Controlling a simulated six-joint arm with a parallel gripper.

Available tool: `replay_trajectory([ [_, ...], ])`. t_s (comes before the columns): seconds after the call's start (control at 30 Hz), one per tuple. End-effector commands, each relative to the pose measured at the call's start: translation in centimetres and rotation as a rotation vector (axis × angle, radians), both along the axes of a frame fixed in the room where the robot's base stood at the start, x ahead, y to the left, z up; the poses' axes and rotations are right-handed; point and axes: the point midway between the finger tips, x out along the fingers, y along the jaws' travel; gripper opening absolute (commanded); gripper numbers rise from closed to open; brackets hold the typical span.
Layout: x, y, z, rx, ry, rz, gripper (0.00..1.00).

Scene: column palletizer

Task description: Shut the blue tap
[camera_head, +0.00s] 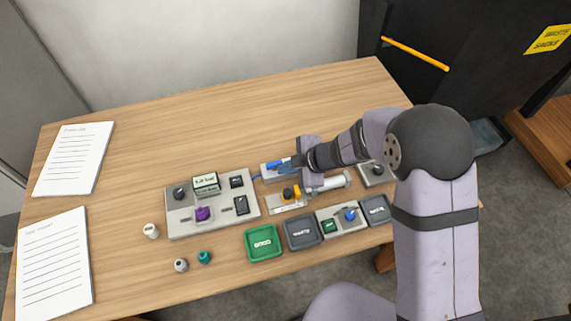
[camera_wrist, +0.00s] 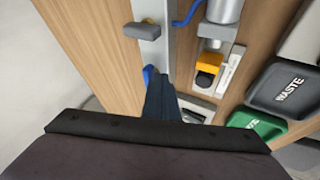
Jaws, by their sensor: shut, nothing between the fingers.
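A blue lever handle (camera_head: 277,166), which looks like the tap's, lies over a light grey plate (camera_head: 267,180) near the middle of the table. In the wrist view a blue part (camera_wrist: 148,74) shows just beside my gripper's fingers, partly hidden by them; the tap's body is not clear. My gripper (camera_head: 291,161) is at the right end of the blue handle, close to it; whether they touch I cannot tell. In the wrist view my gripper (camera_wrist: 160,82) is shut and empty.
A yellow-and-black fixture (camera_head: 291,193) and a silver cylinder (camera_head: 330,183) lie in front of my gripper. A panel (camera_head: 212,226) with knobs and switches stands left. A green tray (camera_head: 263,243) and a grey waste tray (camera_head: 303,233) are at the front. The table's back is clear.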

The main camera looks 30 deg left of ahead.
Motion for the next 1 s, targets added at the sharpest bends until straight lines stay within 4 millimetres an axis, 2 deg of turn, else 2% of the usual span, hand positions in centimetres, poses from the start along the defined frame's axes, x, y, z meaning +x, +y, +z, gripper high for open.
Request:
replay_trajectory([
  [0.57, 0.33, 0.28, 0.03, 0.000, -0.001, 0.006, 0.00],
  [1.0, 0.59, 0.23, 0.09, 0.000, 0.000, 0.120, 0.00],
])
